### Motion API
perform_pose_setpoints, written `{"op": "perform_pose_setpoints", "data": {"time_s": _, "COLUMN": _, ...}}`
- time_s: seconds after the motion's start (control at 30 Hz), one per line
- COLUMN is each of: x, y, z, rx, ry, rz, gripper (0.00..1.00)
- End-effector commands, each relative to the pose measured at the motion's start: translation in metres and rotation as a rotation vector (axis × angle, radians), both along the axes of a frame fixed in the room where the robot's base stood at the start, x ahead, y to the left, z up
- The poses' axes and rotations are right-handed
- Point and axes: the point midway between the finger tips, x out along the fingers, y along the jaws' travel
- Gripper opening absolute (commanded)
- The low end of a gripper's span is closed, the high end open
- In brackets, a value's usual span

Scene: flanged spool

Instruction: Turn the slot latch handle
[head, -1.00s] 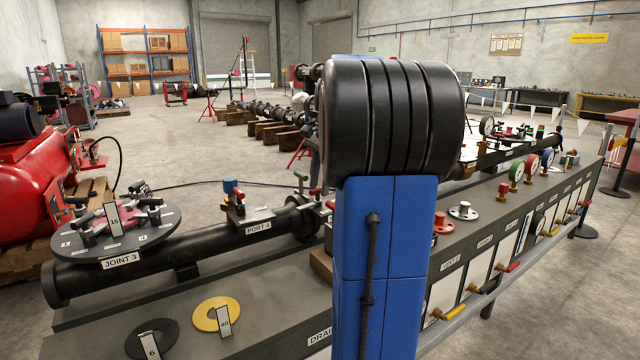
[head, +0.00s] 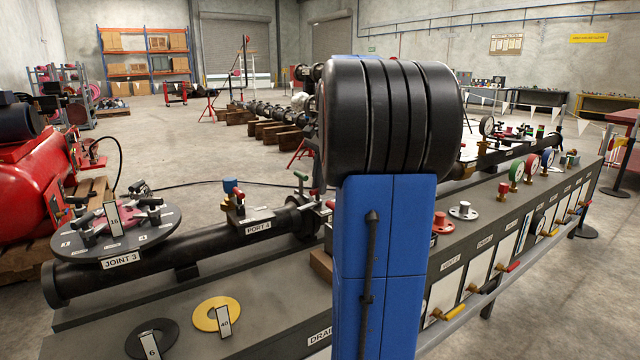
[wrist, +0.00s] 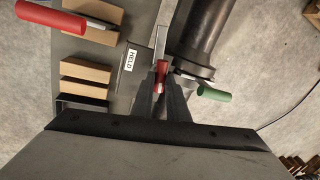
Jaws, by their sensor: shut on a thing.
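In the wrist view, my gripper (wrist: 161,88) is shut on a small red handle (wrist: 161,71), with one finger on each side of it. A grey metal bar runs up from that handle, beside the black pipe flange. I take this red handle for the slot latch handle, though no label names it. A green handle (wrist: 213,93) is just right of the fingers, apart from them. In the head view my own blue arm hides the gripper and the held handle. A green handle there (head: 300,176) stands over the pipe.
A larger red handle (wrist: 65,25) is at the upper left of the wrist view, near wooden blocks (wrist: 85,82) and a HELD label (wrist: 130,60). The black pipe (wrist: 203,35) lies close on the right. A round numbered plate (head: 150,236) sits left on the bench.

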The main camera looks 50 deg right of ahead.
Motion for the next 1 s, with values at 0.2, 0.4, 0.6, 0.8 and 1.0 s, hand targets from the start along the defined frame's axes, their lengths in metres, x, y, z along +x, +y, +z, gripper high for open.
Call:
{"op": "perform_pose_setpoints", "data": {"time_s": 0.2, "x": 0.000, "y": 0.000, "z": 0.000, "rx": 0.000, "ry": -0.001, "rz": 0.001, "gripper": 0.33}}
{"op": "perform_pose_setpoints", "data": {"time_s": 0.4, "x": 0.000, "y": 0.000, "z": 0.000, "rx": 0.000, "ry": 0.000, "rz": 0.000, "gripper": 0.33}}
{"op": "perform_pose_setpoints", "data": {"time_s": 0.6, "x": -0.002, "y": 0.000, "z": 0.013, "rx": -0.002, "ry": -0.002, "rz": 0.000, "gripper": 0.33}}
{"op": "perform_pose_setpoints", "data": {"time_s": 0.8, "x": -0.009, "y": 0.000, "z": 0.048, "rx": -0.002, "ry": -0.002, "rz": 0.000, "gripper": 0.33}}
{"op": "perform_pose_setpoints", "data": {"time_s": 1.0, "x": -0.017, "y": 0.000, "z": 0.088, "rx": -0.003, "ry": -0.003, "rz": -0.001, "gripper": 0.33}}
